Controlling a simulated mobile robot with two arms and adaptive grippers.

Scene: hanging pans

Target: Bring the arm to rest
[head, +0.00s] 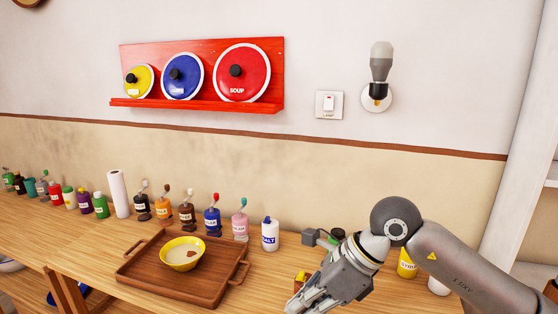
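My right arm comes in from the right edge, with its gripper (312,302) low over the front right of the wooden counter (225,300). The gripper points down and to the left. Its fingertips are close to the bottom edge, and I cannot tell whether they are apart or together. A small yellow and red object (300,281) shows just behind the fingers; I cannot tell whether it touches them. My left gripper is not in view.
A brown tray (135,279) holds a yellow bowl (182,254), left of my gripper. Bottles line the wall, including a white salt bottle (270,235). A yellow container (407,263) stands behind my arm. A red rack (200,105) bears three lids.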

